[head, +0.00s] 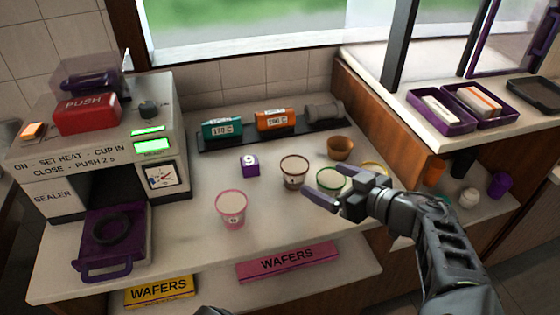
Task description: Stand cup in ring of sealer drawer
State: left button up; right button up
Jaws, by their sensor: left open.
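The sealer (50,195) stands at the left. Its purple drawer (85,252) is pulled out and has a dark ring (111,229) on it, with no cup in the ring. A pink-rimmed cup (231,212) stands upright on the counter right of the drawer. A brown-rimmed cup (293,175), a green-rimmed cup (328,176) and a partly hidden yellow-rimmed cup (374,167) stand farther right.
Behind are a teal block (222,127) and an orange block (276,119) on a dark strip. Wafer boxes (288,261) lie below the front edge. Counter between drawer and pink-rimmed cup is clear.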

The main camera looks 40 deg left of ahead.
aim_at(297, 167)
pick_arm(q)
jog(key=shift+a, duration=0.2)
pick_arm(e)
jog(key=shift+a, duration=0.2)
pick_arm(q)
jog(key=shift+d, duration=0.1)
jog(key=shift+p+x, duration=0.5)
jog(key=shift+x, duration=3)
pick_arm(e)
jog(key=shift+r, duration=0.5)
jog(key=shift+r, duration=0.1)
